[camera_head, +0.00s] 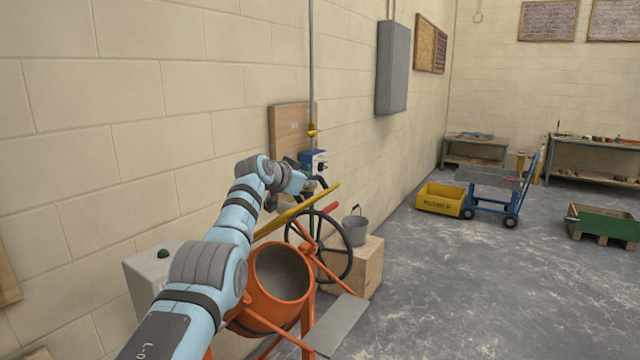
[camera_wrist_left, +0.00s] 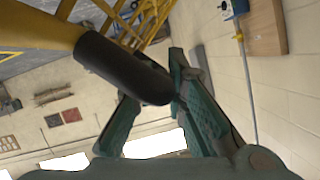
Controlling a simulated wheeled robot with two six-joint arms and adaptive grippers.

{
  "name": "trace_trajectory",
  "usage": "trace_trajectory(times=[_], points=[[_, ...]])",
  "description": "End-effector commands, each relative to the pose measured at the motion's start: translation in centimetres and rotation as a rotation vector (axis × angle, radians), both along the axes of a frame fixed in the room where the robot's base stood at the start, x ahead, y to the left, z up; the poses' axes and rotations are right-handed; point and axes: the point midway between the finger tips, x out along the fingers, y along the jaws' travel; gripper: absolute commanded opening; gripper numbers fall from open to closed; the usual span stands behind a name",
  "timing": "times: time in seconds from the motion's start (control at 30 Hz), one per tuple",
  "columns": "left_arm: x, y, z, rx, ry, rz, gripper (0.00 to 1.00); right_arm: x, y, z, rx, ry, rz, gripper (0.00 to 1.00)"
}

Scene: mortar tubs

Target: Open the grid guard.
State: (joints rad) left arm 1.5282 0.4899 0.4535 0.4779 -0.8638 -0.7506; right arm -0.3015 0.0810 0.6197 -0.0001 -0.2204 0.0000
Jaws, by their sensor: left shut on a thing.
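The yellow grid guard (camera_head: 299,211) of the orange mixer shows nearly edge-on in the head view, as a slanted bar above the drum (camera_head: 283,272). Its yellow bars (camera_wrist_left: 152,24) and a black handle grip (camera_wrist_left: 124,68) fill the upper left of the left wrist view. My left gripper (camera_head: 316,188) is at the guard's far upper end. In the left wrist view its two fingers (camera_wrist_left: 160,108) are on either side of the black grip and shut on it. The exact finger contact is partly hidden. My right gripper is in neither view.
A black handwheel (camera_head: 345,262) stands right of the drum. A grey bucket (camera_head: 355,229) sits on a wooden box (camera_head: 367,270) behind it. The block wall is close on the left, with a blue switch box (camera_head: 314,162). Open floor (camera_head: 440,285) lies to the right.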

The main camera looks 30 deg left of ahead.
Motion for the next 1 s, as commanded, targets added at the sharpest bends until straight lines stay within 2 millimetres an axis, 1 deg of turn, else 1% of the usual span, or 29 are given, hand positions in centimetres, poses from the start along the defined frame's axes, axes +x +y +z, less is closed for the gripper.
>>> trace_trajectory(times=[0.27,0.3,0.37,0.4,0.43,0.77,0.87,1.0], points=[[0.0,0.0,-0.2,0.000,0.004,0.001,0.00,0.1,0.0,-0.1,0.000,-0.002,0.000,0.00],[0.0,0.0,-0.2,0.000,0.004,0.001,0.14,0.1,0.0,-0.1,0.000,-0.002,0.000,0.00],[0.0,0.0,-0.2,0.000,0.004,0.000,0.24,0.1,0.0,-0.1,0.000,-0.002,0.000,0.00],[0.0,0.0,-0.2,0.001,0.004,0.000,0.30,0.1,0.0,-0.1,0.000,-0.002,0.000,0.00],[0.1,0.0,-0.2,0.001,0.004,0.000,0.33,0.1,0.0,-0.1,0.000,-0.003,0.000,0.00],[0.0,-0.1,-0.1,-0.001,0.002,-0.001,0.33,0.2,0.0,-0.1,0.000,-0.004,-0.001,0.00],[-0.3,0.0,0.1,0.000,0.000,0.000,0.33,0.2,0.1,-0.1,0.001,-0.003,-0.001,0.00],[-1.7,0.0,0.6,0.001,-0.002,0.000,0.33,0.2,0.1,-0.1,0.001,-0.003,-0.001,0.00]])
